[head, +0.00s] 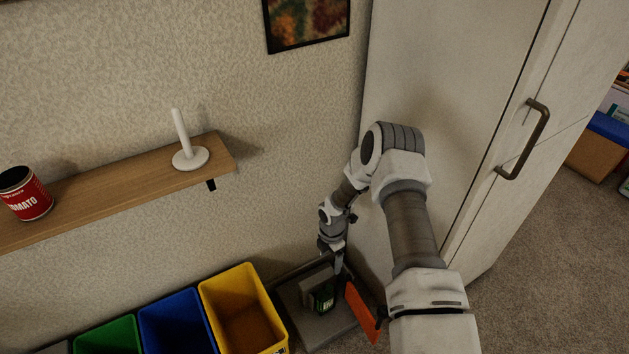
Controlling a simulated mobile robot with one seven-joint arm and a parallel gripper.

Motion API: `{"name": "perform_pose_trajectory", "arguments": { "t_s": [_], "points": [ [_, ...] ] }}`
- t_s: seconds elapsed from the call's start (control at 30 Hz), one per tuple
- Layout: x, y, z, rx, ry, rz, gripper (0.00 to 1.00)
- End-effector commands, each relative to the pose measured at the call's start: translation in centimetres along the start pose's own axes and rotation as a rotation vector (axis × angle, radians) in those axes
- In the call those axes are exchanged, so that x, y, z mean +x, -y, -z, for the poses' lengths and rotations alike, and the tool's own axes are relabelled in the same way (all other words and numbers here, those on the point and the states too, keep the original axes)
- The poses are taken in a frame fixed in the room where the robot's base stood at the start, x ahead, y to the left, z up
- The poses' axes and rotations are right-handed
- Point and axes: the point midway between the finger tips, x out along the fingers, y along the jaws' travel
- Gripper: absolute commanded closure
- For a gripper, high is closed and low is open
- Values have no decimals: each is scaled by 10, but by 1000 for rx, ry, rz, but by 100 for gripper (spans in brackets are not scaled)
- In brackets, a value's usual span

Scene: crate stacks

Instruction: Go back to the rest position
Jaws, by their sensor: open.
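My arm reaches down and away from the right of the head view. My gripper (340,268) points downward at the lower middle, open, close above a small dark green item (325,297). The green item rests on a grey raised platform (322,329). I cannot tell whether the fingertips touch it. An orange flat panel (362,309) stands just right of my gripper, and my forearm passes near it.
Yellow (269,282), blue (178,322) and green (108,338) bins stand left of the platform. A wooden shelf (115,184) holds a tomato can (27,194) and a white peg stand (190,157). A tall cabinet (450,80) stands right; carpet (545,260) is free beyond.

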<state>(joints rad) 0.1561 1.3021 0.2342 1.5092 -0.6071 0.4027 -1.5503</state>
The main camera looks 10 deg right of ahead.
Motion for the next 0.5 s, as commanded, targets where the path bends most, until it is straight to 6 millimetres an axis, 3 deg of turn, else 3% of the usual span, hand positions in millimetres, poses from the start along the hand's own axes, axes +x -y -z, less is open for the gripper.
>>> {"name": "perform_pose_trajectory", "arguments": {
  "t_s": [0.17,0.27,0.5],
  "points": [
    [-6,-2,-2,11,5,-3,17],
    [-29,-7,-8,51,22,-10,17],
    [-131,-17,-26,268,87,-54,17]
  ]
}}
